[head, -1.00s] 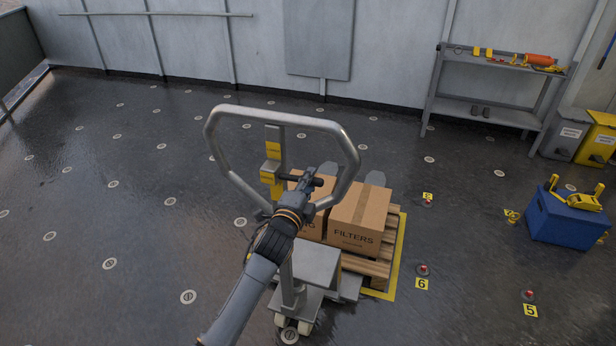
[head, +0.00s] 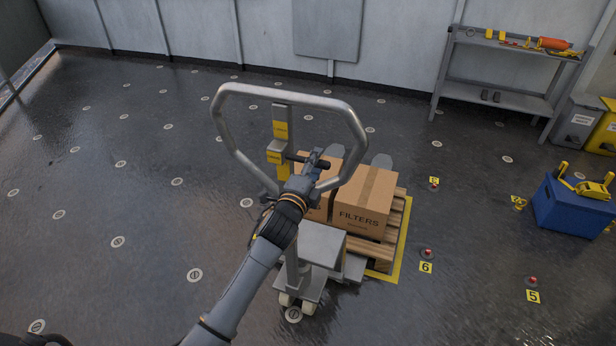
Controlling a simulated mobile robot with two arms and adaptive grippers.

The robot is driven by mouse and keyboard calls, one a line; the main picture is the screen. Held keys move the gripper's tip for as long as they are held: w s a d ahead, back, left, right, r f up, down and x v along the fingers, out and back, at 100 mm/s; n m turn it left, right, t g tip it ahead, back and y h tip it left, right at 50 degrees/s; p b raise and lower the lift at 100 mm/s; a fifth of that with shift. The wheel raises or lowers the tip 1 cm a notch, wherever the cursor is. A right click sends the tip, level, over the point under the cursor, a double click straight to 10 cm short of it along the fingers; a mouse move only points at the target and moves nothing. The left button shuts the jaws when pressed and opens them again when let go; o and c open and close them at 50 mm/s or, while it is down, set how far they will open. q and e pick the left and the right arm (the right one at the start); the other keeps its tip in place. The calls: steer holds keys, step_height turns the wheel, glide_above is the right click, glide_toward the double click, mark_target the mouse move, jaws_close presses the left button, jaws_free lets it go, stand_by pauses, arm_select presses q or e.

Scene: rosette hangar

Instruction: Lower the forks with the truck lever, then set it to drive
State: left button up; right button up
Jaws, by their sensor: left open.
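The pallet truck shows in the middle of the head view, with a grey loop handle (head: 352,122) standing upright. Inside the loop is a post with yellow labels (head: 281,131) too small to read. A short dark lever (head: 294,157) sticks out to the right from the post. My left gripper (head: 314,163) is open, at the lever's right end. It overlaps the lever in the picture; I cannot tell whether they touch. The forks are mostly hidden under a wooden pallet (head: 398,222) carrying cardboard boxes (head: 364,200), one marked FILTERS. My right gripper is not in view.
A yellow floor outline (head: 397,259) borders the pallet. Numbered yellow markers (head: 426,267) and small red-topped floor fittings (head: 427,253) lie to the right. A blue box (head: 570,213) stands further right, below a grey workbench (head: 497,99). The floor at left is open.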

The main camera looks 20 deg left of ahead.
arm_select(q)
steer(key=s, duration=1.1)
steer(key=shift+s+a, duration=0.15)
steer(key=shift+a, duration=0.05)
steer(key=s+f+n+g, duration=0.2)
steer(key=s+f+g, duration=0.1)
steer(key=f, duration=0.9)
steer(key=s+a+f+n+g, duration=0.1)
steer(key=s+f+n+g, duration=0.2)
steer(key=f, duration=0.9)
steer(key=s+f+n+g, duration=0.2)
steer(key=s+f, duration=0.2)
steer(key=f, duration=0.8)
steer(key=s+a+f+n+g+b, duration=0.1)
steer(key=s+f+n+g, duration=0.4)
steer(key=s+f, duration=1.3)
steer(key=s+f+n+g, duration=0.2)
steer(key=s, duration=0.8)
steer(key=s+a+f+n+g, duration=0.1)
steer(key=s+f+n+g, duration=0.1)
steer(key=s, duration=0.8)
steer(key=shift+s+a+f+y, duration=0.2)
steer(key=shift+a+f+y, duration=0.1)
steer(key=shift+f, duration=0.55)
